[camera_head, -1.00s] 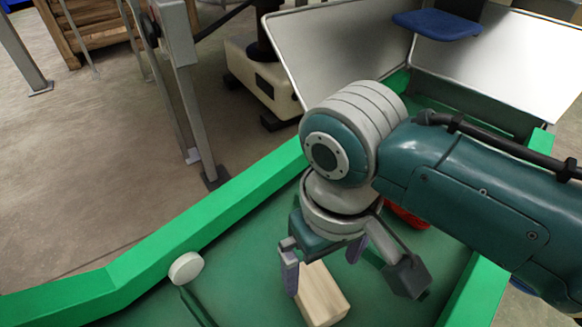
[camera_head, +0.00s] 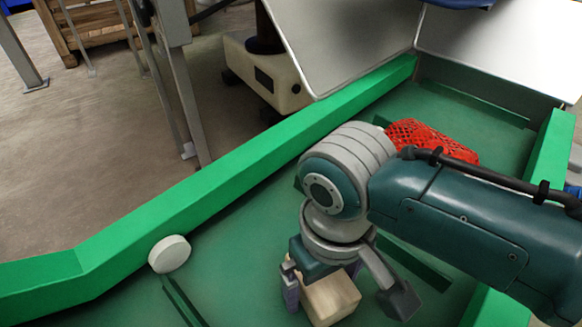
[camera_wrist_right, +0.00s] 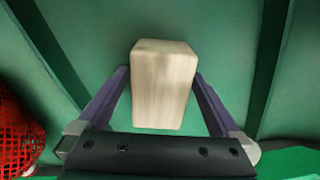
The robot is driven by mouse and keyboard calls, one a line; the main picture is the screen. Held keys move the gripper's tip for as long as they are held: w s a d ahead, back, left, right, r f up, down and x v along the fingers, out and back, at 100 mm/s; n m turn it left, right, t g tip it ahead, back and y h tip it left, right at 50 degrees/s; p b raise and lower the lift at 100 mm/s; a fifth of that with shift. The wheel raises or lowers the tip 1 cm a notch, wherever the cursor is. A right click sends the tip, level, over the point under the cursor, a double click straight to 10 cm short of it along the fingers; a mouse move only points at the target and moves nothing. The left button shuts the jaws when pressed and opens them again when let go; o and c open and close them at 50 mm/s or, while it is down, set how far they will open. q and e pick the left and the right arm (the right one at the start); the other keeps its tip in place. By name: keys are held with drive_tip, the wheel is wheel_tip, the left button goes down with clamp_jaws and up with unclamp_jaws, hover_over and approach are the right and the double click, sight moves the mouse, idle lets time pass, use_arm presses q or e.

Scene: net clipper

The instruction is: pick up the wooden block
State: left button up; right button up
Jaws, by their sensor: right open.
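The pale wooden block (camera_head: 330,298) lies on the green tray floor below my right gripper in the head view. My right gripper (camera_head: 335,295) is open, pointing down over the block, with one finger on its left and one on its right. In the right wrist view the block (camera_wrist_right: 163,85) sits between the two open purple fingers of the right gripper (camera_wrist_right: 165,95). A gap shows between the block and each finger. Part of the block's top is hidden by the gripper in the head view. My left gripper is not in view.
A red net bundle (camera_head: 432,138) lies beyond my right arm; red netting (camera_wrist_right: 18,130) also shows at the left of the wrist view. A white round disc (camera_head: 169,254) is at the green tray wall (camera_head: 200,205). Raised ribs cross the tray floor.

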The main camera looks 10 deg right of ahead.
drive_tip(key=shift+r, duration=0.1)
drive_tip(key=shift+c, duration=0.2)
drive_tip(key=c, duration=1.4)
